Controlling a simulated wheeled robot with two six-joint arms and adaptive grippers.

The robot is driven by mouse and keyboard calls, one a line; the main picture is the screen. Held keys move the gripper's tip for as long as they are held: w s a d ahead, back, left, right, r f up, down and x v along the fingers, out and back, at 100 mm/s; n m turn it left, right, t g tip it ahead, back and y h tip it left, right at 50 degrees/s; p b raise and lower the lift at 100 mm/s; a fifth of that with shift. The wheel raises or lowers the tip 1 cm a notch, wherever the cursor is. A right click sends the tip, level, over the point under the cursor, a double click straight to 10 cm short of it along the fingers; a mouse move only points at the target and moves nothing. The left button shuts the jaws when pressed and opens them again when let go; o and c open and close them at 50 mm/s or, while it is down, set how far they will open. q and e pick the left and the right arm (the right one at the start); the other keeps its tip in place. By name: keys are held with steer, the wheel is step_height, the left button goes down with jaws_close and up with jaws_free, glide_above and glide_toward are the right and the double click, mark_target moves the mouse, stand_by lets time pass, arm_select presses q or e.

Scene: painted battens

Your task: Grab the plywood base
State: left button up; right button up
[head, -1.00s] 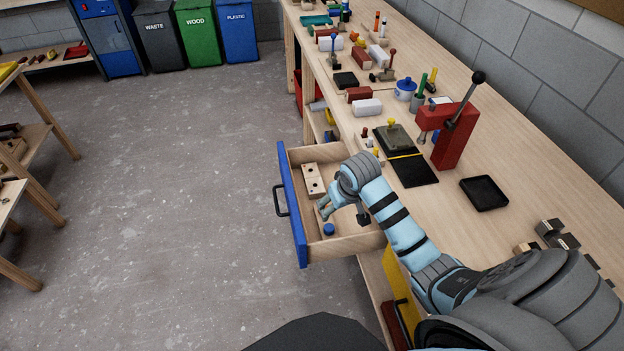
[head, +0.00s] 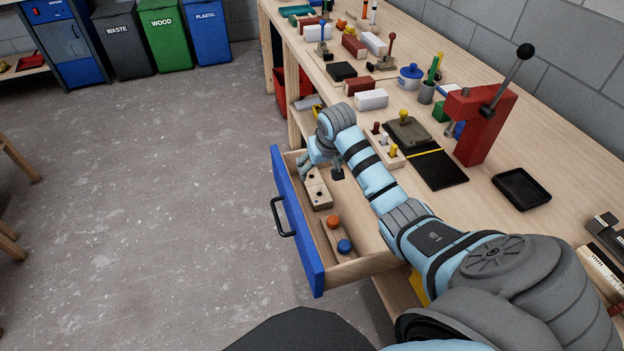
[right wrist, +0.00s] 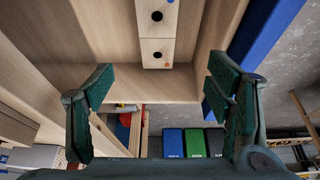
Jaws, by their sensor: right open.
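A pale wooden piece with dark holes (head: 318,190) lies in the open drawer, towards its far end. In the right wrist view it (right wrist: 157,32) shows at top centre, with a seam across it. A second pale wooden strip (head: 333,228) in the drawer's near part carries an orange and a blue knob. I cannot tell for sure which one is the plywood base. My right gripper (head: 321,174) is over the drawer's far part, close to the holed piece, and partly hides it. Its fingers are spread with nothing between them (right wrist: 160,85). My left gripper is not in view.
The drawer's blue front (head: 297,225) and wooden walls surround the pieces. The workbench top (head: 470,225) beside it holds a red lever press (head: 482,125), a black tray (head: 521,188) and several blocks. The floor left of the drawer is clear.

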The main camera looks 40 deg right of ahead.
steer(key=b, duration=0.3)
glide_above(316, 186)
steer(key=s+a, duration=0.1)
steer(key=f, duration=0.7)
steer(key=shift+s+f, duration=0.2)
steer(key=shift+f, duration=0.1)
steer(key=b+x, duration=0.2)
steer(key=x, duration=0.1)
steer(key=b+x, duration=0.1)
steer(key=shift+s+d+f, duration=0.2)
steer(key=shift+f, duration=0.15)
steer(key=shift+w+f, duration=0.1)
steer(key=shift+c, duration=0.2)
steer(key=c, duration=1.2)
steer(key=shift+r, duration=0.25)
